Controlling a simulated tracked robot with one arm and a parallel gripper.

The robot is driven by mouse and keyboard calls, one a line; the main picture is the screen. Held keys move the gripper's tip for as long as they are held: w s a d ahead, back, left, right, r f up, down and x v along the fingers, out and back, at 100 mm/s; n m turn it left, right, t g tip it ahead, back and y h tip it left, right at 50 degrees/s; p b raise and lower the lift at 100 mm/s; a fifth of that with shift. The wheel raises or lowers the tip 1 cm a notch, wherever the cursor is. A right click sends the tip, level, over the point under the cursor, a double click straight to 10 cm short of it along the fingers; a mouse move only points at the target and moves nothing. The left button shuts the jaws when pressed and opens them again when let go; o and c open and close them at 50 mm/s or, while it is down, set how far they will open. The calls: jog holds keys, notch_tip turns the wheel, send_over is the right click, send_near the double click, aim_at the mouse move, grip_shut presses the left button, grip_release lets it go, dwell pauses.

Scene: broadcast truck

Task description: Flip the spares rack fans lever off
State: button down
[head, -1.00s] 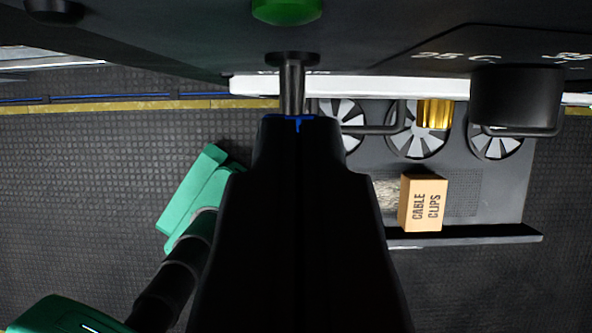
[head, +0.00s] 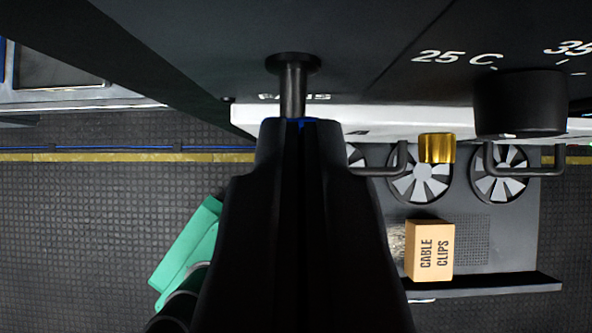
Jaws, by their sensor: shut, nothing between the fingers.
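The lever (head: 293,90) is a short dark metal stem with a round black collar, on the dark panel (head: 200,45) at the top middle. It points down in the picture towards my gripper. My gripper (head: 301,122) is black and shut, with nothing held. Its fingertips overlap the free end of the lever in the view; I cannot tell whether they touch it.
A black knob (head: 520,103) marked 25 C sits right of the lever, with black bar handles (head: 530,172) and a gold cylinder (head: 437,148) below. Beyond are fans (head: 422,182), a cable clips box (head: 430,250) and a green object (head: 187,255) on the dark floor.

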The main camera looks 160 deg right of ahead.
jog(key=t+b, duration=0.1)
jog(key=b, duration=0.1)
jog(key=s+f+y+b, duration=0.1)
jog(key=b, duration=0.2)
jog(key=shift+d+f+t, duration=0.2)
jog(key=shift+d+t, duration=0.1)
jog(key=shift+t, duration=0.1)
jog(key=shift+r, duration=0.75)
jog(key=shift+r, duration=0.1)
